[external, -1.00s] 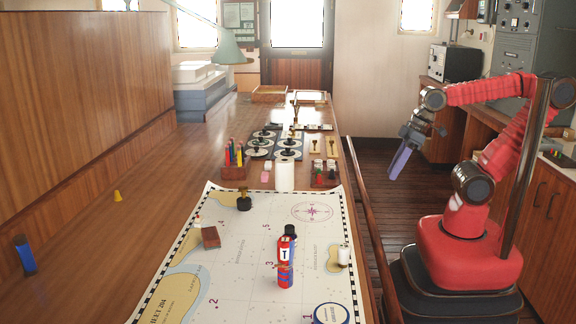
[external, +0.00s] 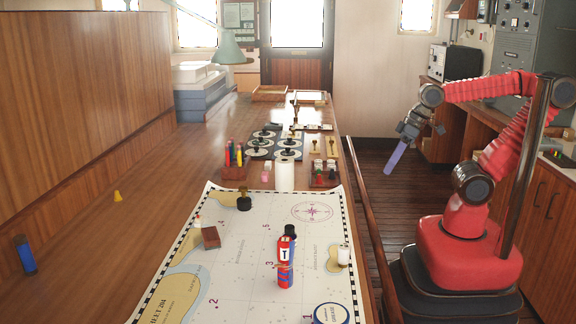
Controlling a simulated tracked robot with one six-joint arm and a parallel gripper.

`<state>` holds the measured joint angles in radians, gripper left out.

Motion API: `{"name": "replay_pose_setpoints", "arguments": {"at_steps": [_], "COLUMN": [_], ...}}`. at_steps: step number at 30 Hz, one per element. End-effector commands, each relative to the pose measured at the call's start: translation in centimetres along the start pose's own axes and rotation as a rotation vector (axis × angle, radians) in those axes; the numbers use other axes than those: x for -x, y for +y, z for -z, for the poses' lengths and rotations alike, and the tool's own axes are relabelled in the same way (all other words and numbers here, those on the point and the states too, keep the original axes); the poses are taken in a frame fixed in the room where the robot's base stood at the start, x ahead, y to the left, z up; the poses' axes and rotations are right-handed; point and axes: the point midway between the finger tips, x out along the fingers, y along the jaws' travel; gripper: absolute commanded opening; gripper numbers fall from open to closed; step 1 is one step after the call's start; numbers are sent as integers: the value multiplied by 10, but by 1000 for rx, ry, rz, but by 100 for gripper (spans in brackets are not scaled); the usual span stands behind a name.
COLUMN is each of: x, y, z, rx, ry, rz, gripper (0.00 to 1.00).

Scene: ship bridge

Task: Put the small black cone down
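My gripper (external: 395,158) hangs in the air right of the table, over the floor. A long purple-blue part points down and left from it. I cannot tell whether this is its fingers or a thing held, nor whether the gripper is open or shut. No small black cone can be made out in it. A small dark upright piece (external: 244,201) stands at the chart's far left corner; its exact shape is too small to tell.
The chart (external: 235,275) covers the near table. A red and blue can (external: 286,265) stands on it, with a brown block (external: 210,238) and a white cylinder (external: 344,255). A yellow cone (external: 117,197) and a blue cylinder (external: 25,255) are left. A rail (external: 368,235) runs along the table's right edge.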

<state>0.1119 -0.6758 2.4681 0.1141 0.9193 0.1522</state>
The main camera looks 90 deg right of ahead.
Motion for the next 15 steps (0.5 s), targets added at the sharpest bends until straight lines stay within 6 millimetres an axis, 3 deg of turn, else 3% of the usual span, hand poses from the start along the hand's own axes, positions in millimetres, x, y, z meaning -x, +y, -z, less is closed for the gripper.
{"name": "replay_pose_setpoints", "arguments": {"at_steps": [15], "x": [-26], "y": [44], "z": [54], "rx": [-1097], "ry": [-149], "rz": [119], "gripper": [33]}}
